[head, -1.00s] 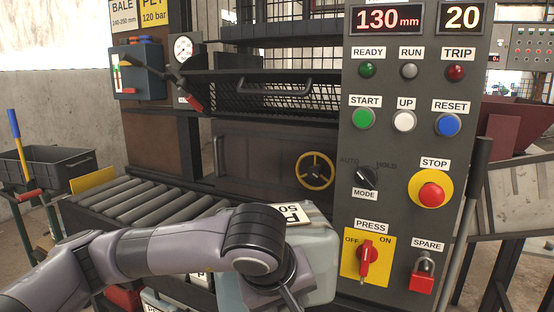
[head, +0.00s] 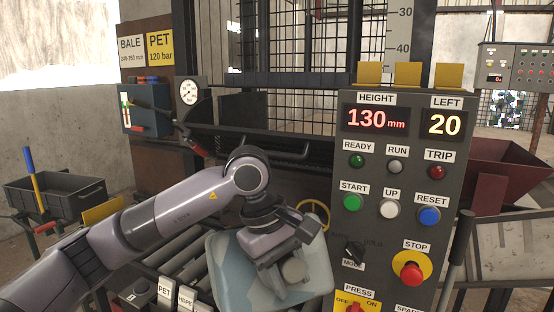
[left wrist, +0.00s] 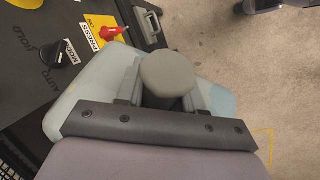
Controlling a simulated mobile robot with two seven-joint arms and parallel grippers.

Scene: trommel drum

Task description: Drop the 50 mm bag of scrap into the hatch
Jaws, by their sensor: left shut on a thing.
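The bag of scrap (head: 226,275) is a pale blue-grey block with a round grey knob (head: 293,270). My left gripper (head: 288,258) is shut on the knob and holds the bag in front of the press, left of the control panel. In the left wrist view the knob (left wrist: 168,78) sits between the fingers, with the bag (left wrist: 80,105) behind. The bag's 50 label does not show now. The hatch seems to be the dark front with a bar handle (head: 275,146), behind and above the bag; my arm partly covers it, and I cannot tell whether it is open.
The control panel (head: 398,225) stands close on the right, with a red stop button (head: 411,274). A yellow handwheel (head: 318,208) is just behind the bag. Rollers (head: 187,266) run below left. A gauge (head: 189,92) and a lever stand left of the press.

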